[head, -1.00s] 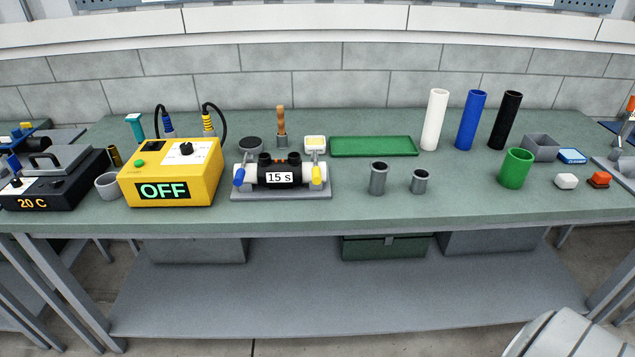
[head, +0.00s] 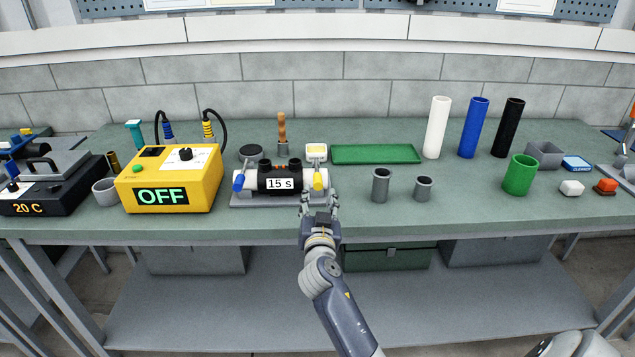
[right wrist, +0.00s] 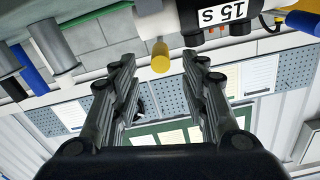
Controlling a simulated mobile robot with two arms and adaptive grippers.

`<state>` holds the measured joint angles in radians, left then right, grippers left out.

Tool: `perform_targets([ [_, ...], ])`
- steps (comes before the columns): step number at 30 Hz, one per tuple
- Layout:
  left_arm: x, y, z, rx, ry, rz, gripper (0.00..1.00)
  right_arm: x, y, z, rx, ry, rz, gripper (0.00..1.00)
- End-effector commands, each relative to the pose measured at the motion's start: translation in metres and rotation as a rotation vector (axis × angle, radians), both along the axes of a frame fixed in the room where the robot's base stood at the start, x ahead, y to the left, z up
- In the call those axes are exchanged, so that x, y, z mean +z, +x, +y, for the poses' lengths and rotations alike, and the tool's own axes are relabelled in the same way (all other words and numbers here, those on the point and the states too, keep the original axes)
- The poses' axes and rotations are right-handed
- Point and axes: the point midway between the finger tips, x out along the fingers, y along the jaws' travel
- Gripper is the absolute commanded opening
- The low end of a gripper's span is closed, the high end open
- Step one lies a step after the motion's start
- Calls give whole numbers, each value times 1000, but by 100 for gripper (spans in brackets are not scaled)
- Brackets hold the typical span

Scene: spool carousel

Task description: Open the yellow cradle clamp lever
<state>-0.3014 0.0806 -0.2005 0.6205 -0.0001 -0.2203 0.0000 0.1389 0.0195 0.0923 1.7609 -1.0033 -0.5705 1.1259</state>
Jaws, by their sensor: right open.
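The yellow cradle clamp lever (head: 317,180) is on the right end of the grey cradle (head: 250,202). A white pipe with a black coupling (head: 280,178) marked "15 s" lies in the cradle. A blue lever (head: 239,181) is on its left end. My right gripper (head: 320,198) is open just in front of the yellow lever. In the right wrist view, the yellow lever (right wrist: 160,58) appears between the open fingertips, with no visible contact. The fingers partly hide the cradle's right front in the head view. My left gripper is not in view.
The yellow box (head: 168,185) showing "OFF" stands left of the cradle. Two grey cups (head: 381,186) (head: 423,189) stand to its right. A green tray (head: 375,154) lies behind them. The bench front between the cups and the green cup (head: 520,175) is clear.

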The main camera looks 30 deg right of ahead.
Motion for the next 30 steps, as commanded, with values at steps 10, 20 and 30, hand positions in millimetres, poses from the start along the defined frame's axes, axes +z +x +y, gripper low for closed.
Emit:
perform_targets([
  [10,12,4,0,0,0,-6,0,1,50,-31,2,-2,2,41],
  [20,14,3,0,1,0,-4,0,-1,67,-42,2,-1,2,41],
  [30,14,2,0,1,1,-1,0,-1,67,-42,2,0,2,19],
])
